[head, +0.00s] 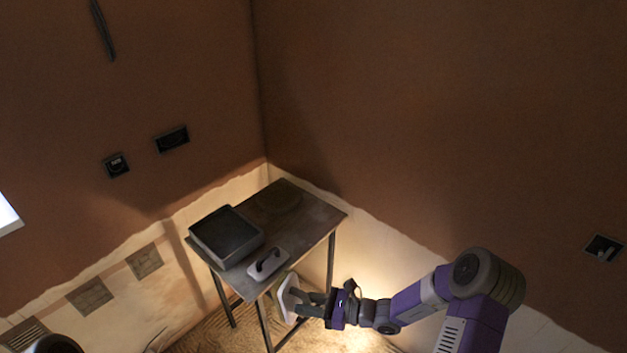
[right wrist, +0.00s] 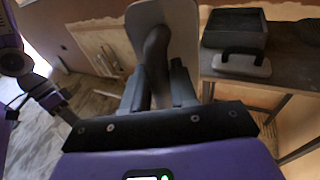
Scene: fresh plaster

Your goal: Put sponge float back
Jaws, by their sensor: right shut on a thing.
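My right gripper (head: 300,301) is shut on the dark handle (right wrist: 157,58) of a float with a pale, rounded plate (head: 287,292). In the right wrist view the plate (right wrist: 178,14) stands steeply tilted beyond the fingers. I hold it in the air beside the table's front edge, below the tabletop in the head view. The plate's working face is turned away in the right wrist view. A second float (head: 279,264), with a grey plate and black handle, lies on the table (head: 319,213). My left arm (right wrist: 36,85) shows at the left of the right wrist view; its fingers are unclear.
A dark rectangular tub (head: 226,236) stands on the table's left side, behind the second float. A dark round thing (head: 281,199) lies toward the back corner. The tabletop's right part is bare. Walls close in behind the table, and its thin legs stand near my right gripper.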

